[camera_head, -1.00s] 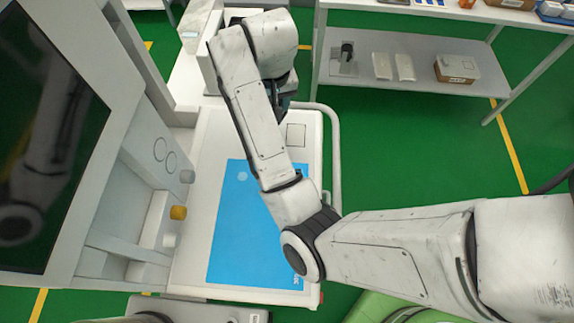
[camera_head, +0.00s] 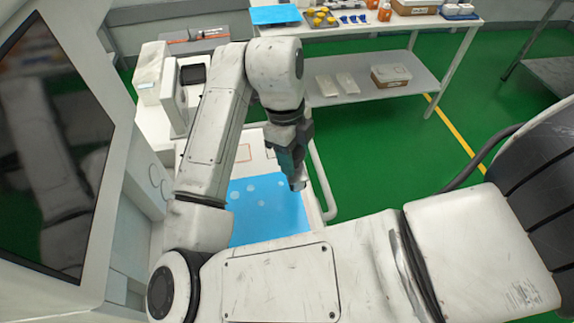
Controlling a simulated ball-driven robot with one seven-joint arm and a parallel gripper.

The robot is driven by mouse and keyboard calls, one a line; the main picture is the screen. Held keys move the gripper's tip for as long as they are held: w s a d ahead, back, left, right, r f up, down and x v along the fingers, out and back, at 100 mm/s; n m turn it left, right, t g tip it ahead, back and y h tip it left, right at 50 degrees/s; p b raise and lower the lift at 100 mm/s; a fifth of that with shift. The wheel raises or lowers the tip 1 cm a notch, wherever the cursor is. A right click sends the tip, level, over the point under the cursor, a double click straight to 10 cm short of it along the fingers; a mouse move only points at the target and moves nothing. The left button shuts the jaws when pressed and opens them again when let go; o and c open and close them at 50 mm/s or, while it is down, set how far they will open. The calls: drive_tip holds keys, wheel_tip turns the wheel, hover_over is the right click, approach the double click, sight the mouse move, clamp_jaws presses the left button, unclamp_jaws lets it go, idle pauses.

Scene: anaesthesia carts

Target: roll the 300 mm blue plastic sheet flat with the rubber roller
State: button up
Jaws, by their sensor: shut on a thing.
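The blue plastic sheet (camera_head: 262,222) lies on the white cart top, with several pale round spots on its far part. My arm hides its left and near parts. My gripper (camera_head: 293,165) points down over the right edge of the sheet. It is shut on a small grey piece (camera_head: 297,183), which I take to be part of the rubber roller. The roller itself is mostly hidden, and I cannot tell whether it touches the sheet.
A large dark screen (camera_head: 45,130) stands close on the left. A curved white rail (camera_head: 322,180) runs along the cart's right side. Behind is a white shelf unit (camera_head: 370,105) with boxes and another blue sheet (camera_head: 275,15). Green floor (camera_head: 385,150) is open on the right.

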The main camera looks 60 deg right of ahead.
drive_tip(key=shift+s+a+f+m, duration=0.2)
drive_tip(key=shift+a+m, duration=0.05)
drive_tip(key=shift+m, duration=0.05)
drive_tip(key=shift+f+b, duration=2.1)
drive_tip(key=shift+f, duration=0.65)
drive_tip(key=shift+f+b, duration=0.6)
